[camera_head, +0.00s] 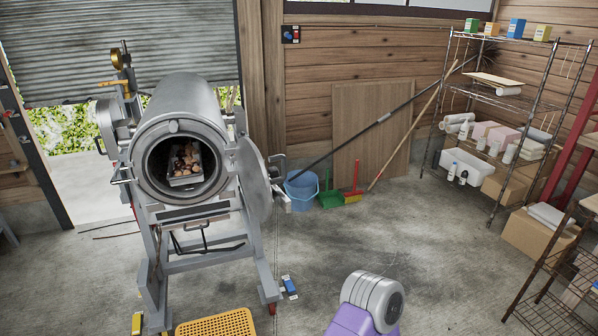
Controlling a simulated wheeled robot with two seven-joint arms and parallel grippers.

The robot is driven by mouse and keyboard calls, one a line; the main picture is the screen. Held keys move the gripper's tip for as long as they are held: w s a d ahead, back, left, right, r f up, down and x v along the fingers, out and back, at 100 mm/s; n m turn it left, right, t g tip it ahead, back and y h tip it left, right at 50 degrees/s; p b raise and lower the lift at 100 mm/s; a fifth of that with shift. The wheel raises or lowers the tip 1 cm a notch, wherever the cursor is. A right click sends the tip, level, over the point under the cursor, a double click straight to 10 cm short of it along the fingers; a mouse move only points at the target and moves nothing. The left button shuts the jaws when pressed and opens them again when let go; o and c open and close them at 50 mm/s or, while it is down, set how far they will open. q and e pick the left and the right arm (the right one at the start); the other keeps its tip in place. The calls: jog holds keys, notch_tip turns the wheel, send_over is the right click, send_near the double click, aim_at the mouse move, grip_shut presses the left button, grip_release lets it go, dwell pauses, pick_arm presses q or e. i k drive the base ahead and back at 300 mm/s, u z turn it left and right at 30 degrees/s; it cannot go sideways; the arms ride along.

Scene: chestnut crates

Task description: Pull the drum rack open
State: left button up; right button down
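The grey metal drum (183,105) lies on its side on a stand, its round mouth facing me. Its round door (254,178) is swung open to the right. Inside the mouth is a metal rack or tray (187,180) holding several brown chestnuts (186,160); it sits within the drum. A dark bar-like handle (190,247) shows below the mouth. Neither gripper is in view; only a purple and grey link of my own arm shows at the bottom.
A yellow perforated mat or crate (216,323) lies in front of the stand. A blue bucket (301,188), green dustpan (331,196) and red brush (354,193) stand right of the drum. Wire shelves (508,110) fill the right side. The middle floor is clear.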

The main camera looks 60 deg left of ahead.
aim_at(185, 166)
jog(key=i, duration=2.1)
jog(key=u, duration=3.6)
jog(key=i, duration=1)
